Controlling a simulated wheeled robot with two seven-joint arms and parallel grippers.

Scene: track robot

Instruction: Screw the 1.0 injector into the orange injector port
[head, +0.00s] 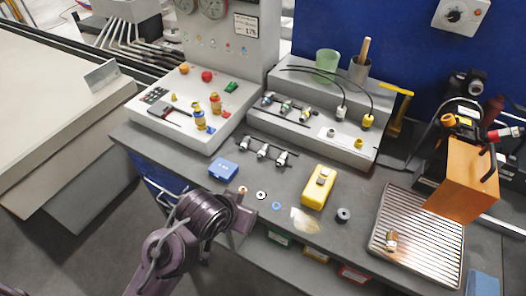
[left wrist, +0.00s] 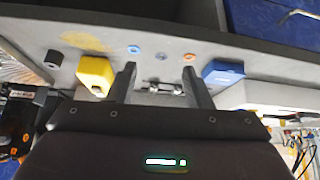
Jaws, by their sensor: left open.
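Three silver injectors (head: 262,151) lie in a row on the grey bench; no 1.0 marking is readable. More injectors (head: 286,106) lie on the grey step behind. Two gold-orange upright fittings (head: 215,104) stand on the white console; I cannot tell whether one is the orange injector port. My left gripper (head: 243,208) is near the bench's front edge, in front of the row, its fingers partly hidden by its wrist. In the left wrist view the left gripper (left wrist: 160,72) is open and empty, with a silver injector (left wrist: 160,87) showing between its fingers. My right gripper is not in view.
A blue box (head: 223,168), an orange ring (head: 242,190), a blue ring (head: 276,206), a yellow case (head: 319,187) and a black ring (head: 343,214) lie nearby. A ribbed metal tray (head: 420,262) and an orange box (head: 466,182) occupy the right.

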